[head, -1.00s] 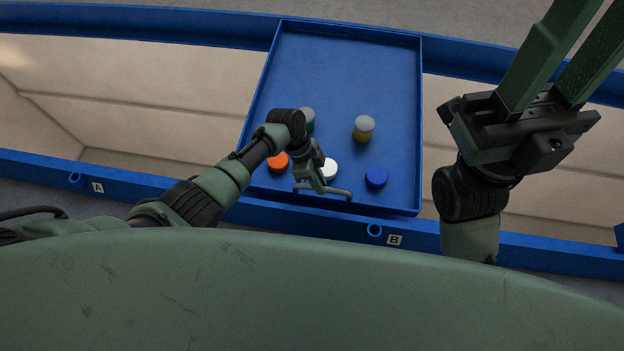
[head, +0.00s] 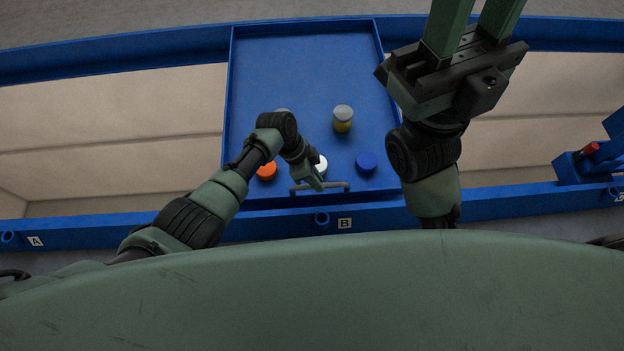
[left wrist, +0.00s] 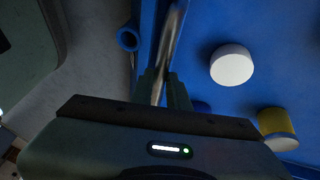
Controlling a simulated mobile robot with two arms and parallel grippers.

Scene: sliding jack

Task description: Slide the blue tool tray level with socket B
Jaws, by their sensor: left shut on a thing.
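The blue tool tray (head: 290,60) lies across the two blue rails. Its grey bar handle (head: 335,186) is at the front edge. My left gripper (head: 318,186) is shut on this handle, which also shows between its fingers in the left wrist view (left wrist: 172,40). The blue ring of socket B (head: 321,218) is on the front rail beside its B label (head: 344,223). The handle's middle looks about in line with this ring. My right gripper (head: 474,15) is raised right of the tray, fingers apart and empty, tips cut off by the frame.
Socket A (head: 10,237) is far left. A blue block with a red part (head: 590,150) stands at the right.

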